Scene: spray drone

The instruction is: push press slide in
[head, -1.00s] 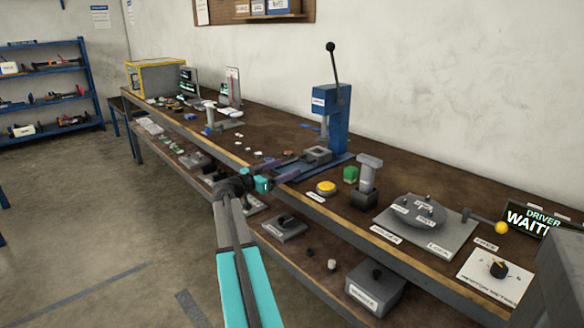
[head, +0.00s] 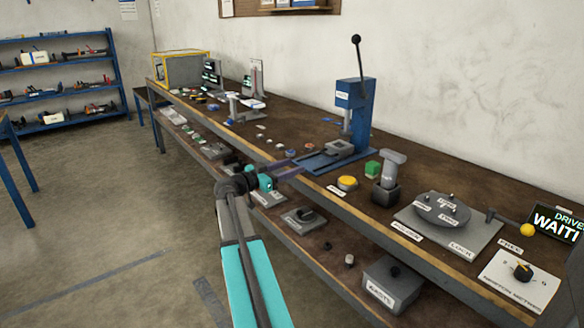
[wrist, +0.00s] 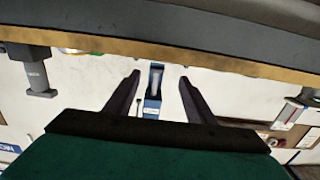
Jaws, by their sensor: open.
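The blue press (head: 359,105) with a black-knobbed lever stands upright on the bench in the head view. Its grey slide block (head: 340,147) sits on the blue base plate at the press's foot, toward the bench's front edge. My gripper (head: 298,167) is open and empty at the bench's front edge, left of the slide block and apart from it. The wrist view appears upside down. There the two dark fingers are spread, with nothing between them in grip, and the blue press (wrist: 153,82) shows beyond the gap of my gripper (wrist: 159,78).
A yellow button (head: 347,183), a green block (head: 372,168) and a grey post (head: 390,175) stand right of the press. A grey round fixture (head: 442,212) lies further right. The bench's front edge and lower shelf with a grey box (head: 392,284) are close to my arm.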

